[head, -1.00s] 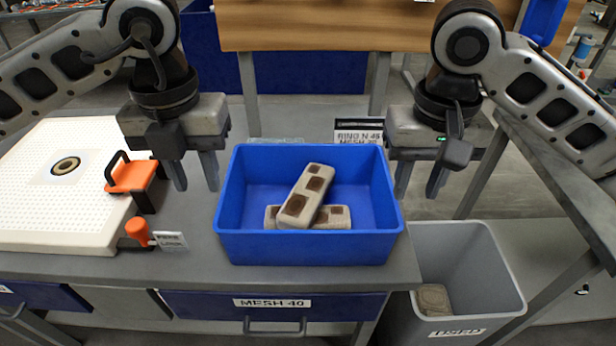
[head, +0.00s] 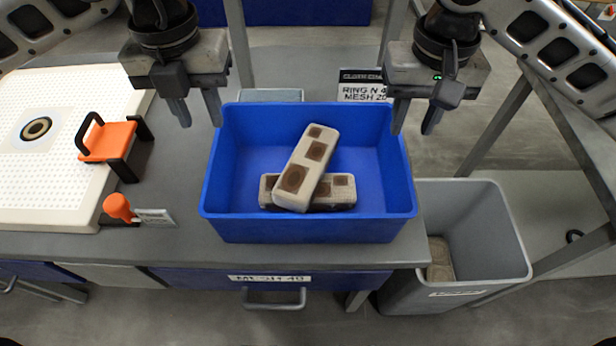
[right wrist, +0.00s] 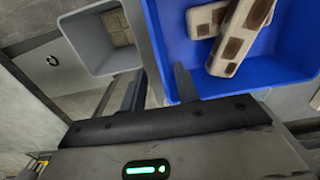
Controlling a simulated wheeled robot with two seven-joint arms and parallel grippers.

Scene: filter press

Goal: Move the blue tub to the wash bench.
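The blue tub (head: 308,229) sits at the front right of the grey worktop in the head view. Two pale blocks with brown squares (head: 306,167) lie crossed inside it. My left gripper (head: 196,109) is open and empty at the tub's far left side; whether its fingers straddle that wall I cannot tell. My right gripper (head: 415,117) is open at the tub's right side. In the right wrist view its fingers (right wrist: 158,88) are apart, one over the tub's inside and one outside, with the tub wall (right wrist: 156,50) between them. The wash bench is not clearly identifiable.
A grey bin (head: 480,225) stands right of the worktop. A sign (head: 363,90) stands behind the tub. A grey table (head: 575,120) is at the right.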

